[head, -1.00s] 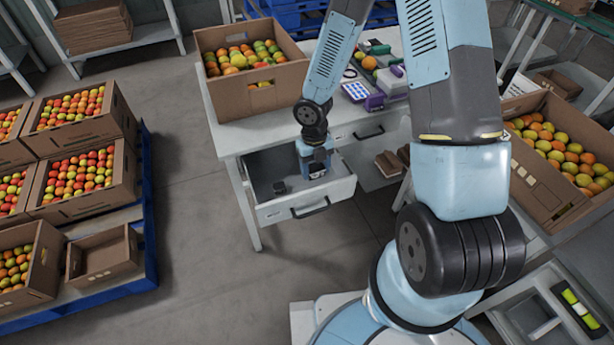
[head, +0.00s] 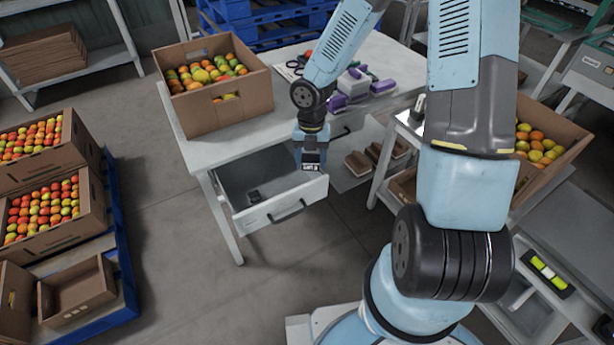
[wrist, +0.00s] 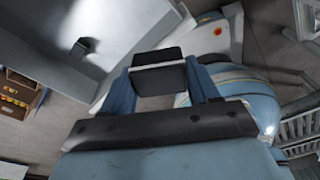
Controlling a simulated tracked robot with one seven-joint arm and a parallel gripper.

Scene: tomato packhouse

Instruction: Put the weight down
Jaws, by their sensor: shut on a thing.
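The weight (wrist: 158,57) is a dark block gripped between the two blue fingers of my gripper (wrist: 159,82) in the wrist view. In the head view my gripper (head: 311,164) points down at the right end of the open drawer (head: 278,207), and the held weight shows as a small dark shape at its tip. I cannot tell its exact height over the drawer. A second small dark block (head: 254,194) lies on the drawer floor to the left, apart from my gripper; it also shows in the wrist view (wrist: 82,46).
The white table (head: 205,151) above the drawer carries a cardboard box of tomatoes (head: 230,106) and purple-and-grey tools (head: 350,88). Brown blocks (head: 362,163) lie on a shelf right of the drawer. The drawer's left and middle floor is mostly bare.

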